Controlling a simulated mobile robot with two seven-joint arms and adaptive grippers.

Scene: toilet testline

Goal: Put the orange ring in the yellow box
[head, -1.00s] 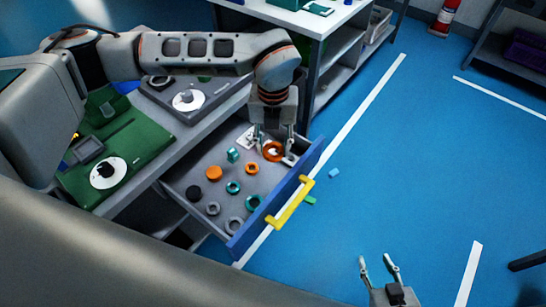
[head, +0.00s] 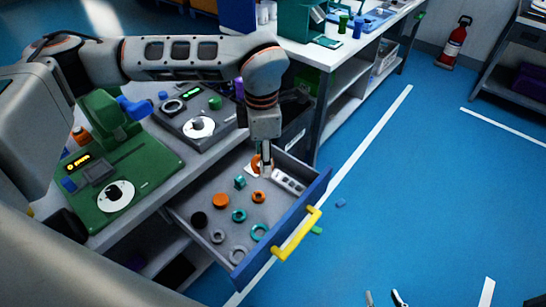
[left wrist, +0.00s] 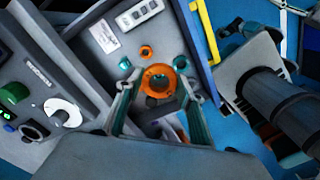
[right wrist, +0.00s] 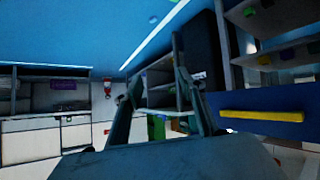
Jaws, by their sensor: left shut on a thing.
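My left gripper (head: 262,168) points down over the far end of the open drawer. It is shut on an orange ring (head: 256,160), which sits between the fingertips in the left wrist view (left wrist: 148,80). In the head view the ring is partly hidden by the fingers; I cannot tell its exact height above the drawer floor. A smaller orange ring (head: 258,197) lies in the drawer near it. My right gripper (head: 384,298) is open and empty at the bottom edge of the head view; its fingers also stand apart in the right wrist view. No yellow box is in view.
The drawer (head: 255,268) has a blue front and a yellow handle (head: 298,236). Several teal, grey, black and orange parts lie inside. A bench with a green board (head: 140,178) stands to the left. A white-topped table stands behind. The blue floor at right is mostly open.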

